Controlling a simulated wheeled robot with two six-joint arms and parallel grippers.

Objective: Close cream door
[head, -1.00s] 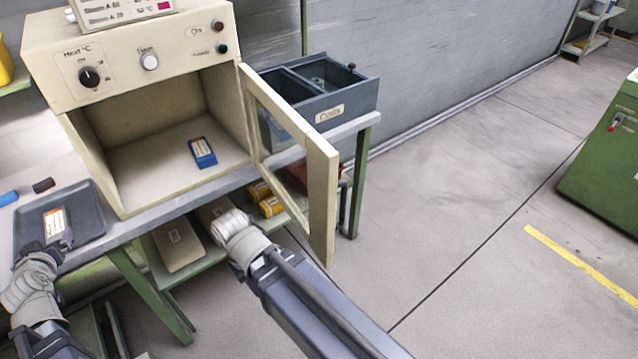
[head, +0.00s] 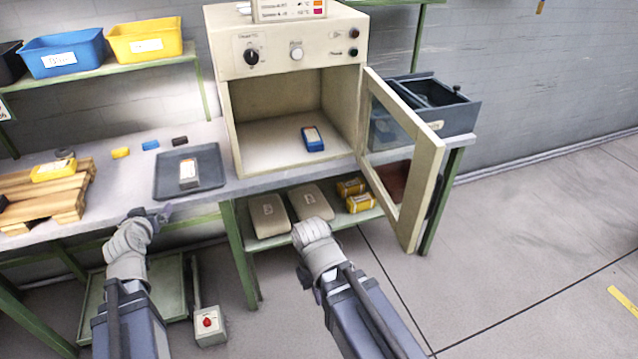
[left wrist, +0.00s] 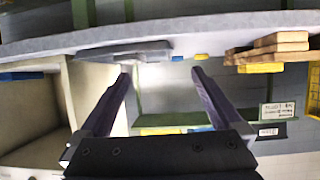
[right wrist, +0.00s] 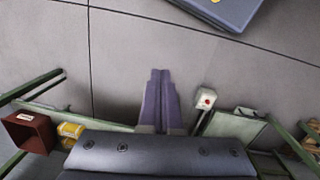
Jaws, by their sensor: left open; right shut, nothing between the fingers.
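The cream oven door (head: 402,158) stands wide open in the head view, hinged on the right side of the cream oven (head: 288,60). Its window frame reaches out over the bench edge toward me. A blue box (head: 313,138) lies inside the oven chamber. My left gripper (head: 160,213) is open and empty, just in front of the bench edge by the grey tray. It also shows in the left wrist view (left wrist: 161,75). My right gripper is shut and empty in the right wrist view (right wrist: 160,85). In the head view its fingers are hidden behind my right wrist, left of the door.
A grey tray (head: 207,170) with a small box sits left of the oven. A wooden pallet (head: 45,202) lies farther left. A grey-blue bin (head: 450,112) stands behind the door. The lower shelf holds bags (head: 268,215) and yellow packs (head: 360,203). Floor at the right is clear.

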